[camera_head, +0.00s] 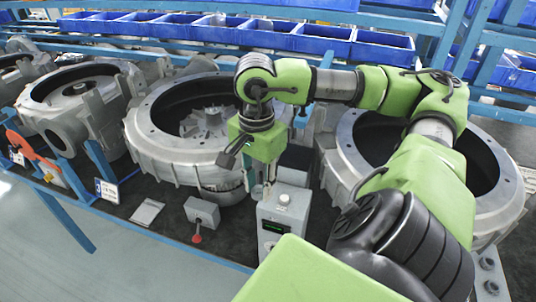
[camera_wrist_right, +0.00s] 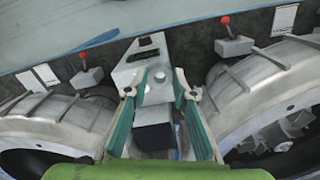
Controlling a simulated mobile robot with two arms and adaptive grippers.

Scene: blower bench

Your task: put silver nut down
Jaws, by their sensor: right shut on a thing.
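My right gripper (camera_head: 258,188) points down beside the grey control box, in front of the middle blower housing. In the right wrist view its two fingers (camera_wrist_right: 158,92) stand apart, closed on the silver nut. A pale grey rounded piece (camera_wrist_right: 159,80) shows between the fingertips, but I cannot tell whether it is the nut or part of the box behind. In the head view the nut is too small and hidden to make out. My left gripper is not in view.
The control box (camera_head: 283,228) has a pale knob on top. A red-levered switch box (camera_head: 201,212) and a white card (camera_head: 147,212) lie left of it. Large blower housings (camera_head: 150,140) line the bench. Small round grey parts (camera_head: 487,263) sit at right. Blue bins (camera_head: 380,50) stand behind.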

